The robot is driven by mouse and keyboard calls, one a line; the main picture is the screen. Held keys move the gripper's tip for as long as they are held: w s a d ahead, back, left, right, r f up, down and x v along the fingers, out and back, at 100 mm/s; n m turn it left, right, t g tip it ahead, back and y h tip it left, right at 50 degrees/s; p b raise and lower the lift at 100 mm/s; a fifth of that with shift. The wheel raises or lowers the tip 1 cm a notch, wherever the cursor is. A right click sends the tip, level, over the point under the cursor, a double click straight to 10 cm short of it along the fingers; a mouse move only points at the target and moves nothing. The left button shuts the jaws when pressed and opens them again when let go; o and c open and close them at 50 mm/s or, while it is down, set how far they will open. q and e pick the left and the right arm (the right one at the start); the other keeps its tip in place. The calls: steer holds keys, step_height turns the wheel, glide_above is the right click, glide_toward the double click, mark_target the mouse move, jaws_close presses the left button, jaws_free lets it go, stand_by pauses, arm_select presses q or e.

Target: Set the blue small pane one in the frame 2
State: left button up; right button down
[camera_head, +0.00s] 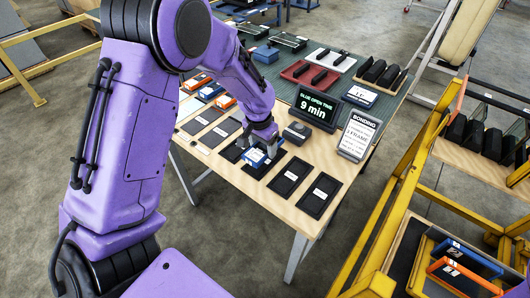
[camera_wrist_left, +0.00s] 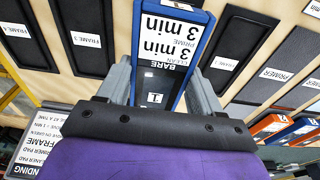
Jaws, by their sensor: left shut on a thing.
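The blue small pane (camera_head: 256,157) is in my left gripper (camera_head: 262,138), over the row of black frame pads on the wooden table. In the left wrist view the pane (camera_wrist_left: 167,60) is blue-edged with a dark face, white "3 min" labels and a "1" tag. The fingers of my left gripper (camera_wrist_left: 160,88) are closed on its two long sides. The pane covers part of the pad beneath it; I cannot tell whether it touches that pad. Labelled frame pads (camera_wrist_left: 82,38) lie beside it; their numbers are hard to read. My right gripper is not in view.
Two bare frame pads (camera_head: 320,195) lie right of the pane. A black device (camera_head: 296,133), a "9 min" display (camera_head: 315,107) and a bonding sign (camera_head: 359,135) stand behind. Orange and blue panes (camera_head: 211,91) lie at the left. A yellow rack (camera_head: 384,225) stands at the right.

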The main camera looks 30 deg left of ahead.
mark_target(264, 153)
arm_select(q)
steer(key=shift+w+f+p, duration=0.2)
steer(key=shift+f, duration=0.75)
steer(key=shift+w+f+p, duration=0.15)
steer(key=shift+f+p, duration=0.05)
steer(key=shift+f, duration=0.75)
steer(key=shift+f, duration=0.1)
steer(key=o, duration=1.3)
steer(key=r, duration=0.4)
steer(key=s+r, duration=0.1)
steer(key=r, duration=0.3)
steer(key=r+b, duration=0.1)
steer(key=r, duration=0.3)
steer(key=shift+s+r, duration=0.1)
steer(key=shift+s, duration=0.15)
